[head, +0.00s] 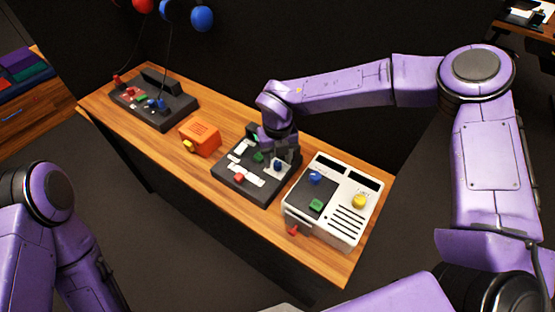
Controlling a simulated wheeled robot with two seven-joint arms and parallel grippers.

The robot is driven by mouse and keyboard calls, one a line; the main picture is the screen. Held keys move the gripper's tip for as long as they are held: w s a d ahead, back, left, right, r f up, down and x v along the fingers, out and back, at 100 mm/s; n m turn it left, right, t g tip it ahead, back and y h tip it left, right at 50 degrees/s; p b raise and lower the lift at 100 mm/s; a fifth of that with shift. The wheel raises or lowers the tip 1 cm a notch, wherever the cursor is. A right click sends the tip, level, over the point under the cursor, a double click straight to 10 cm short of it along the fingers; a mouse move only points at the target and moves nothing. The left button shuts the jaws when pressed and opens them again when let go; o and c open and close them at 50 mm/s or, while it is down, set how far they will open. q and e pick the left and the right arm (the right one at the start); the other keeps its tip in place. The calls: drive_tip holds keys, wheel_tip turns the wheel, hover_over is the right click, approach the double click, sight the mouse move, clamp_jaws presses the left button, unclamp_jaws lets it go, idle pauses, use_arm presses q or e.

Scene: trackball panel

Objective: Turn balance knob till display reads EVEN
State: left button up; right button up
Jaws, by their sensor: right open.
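A dark panel (229,177) with white label patches sits mid-table. It carries a green control (258,157), a red control (239,177) and a blue knob (278,165). My right gripper (281,158) reaches down over the panel's right side, open, at the blue knob; I cannot tell if it touches. The gripper and wrist hide part of the panel's back. A small teal-lit piece (252,133) shows at the panel's back edge. No display text is legible, and I cannot tell which control is the balance knob. My left gripper is out of view.
A white console (325,225) with dark screens and blue, green and yellow controls stands close on the right. An orange box (203,136) is to the left, and another dark panel (178,107) is farther left. Bare wooden tabletop (190,168) lies along the front.

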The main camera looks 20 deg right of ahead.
sight(277, 163)
wheel_tip(277, 163, up, 9)
drive_tip(key=b, duration=0.1)
drive_tip(key=shift+w, duration=0.1)
idle(0.3)
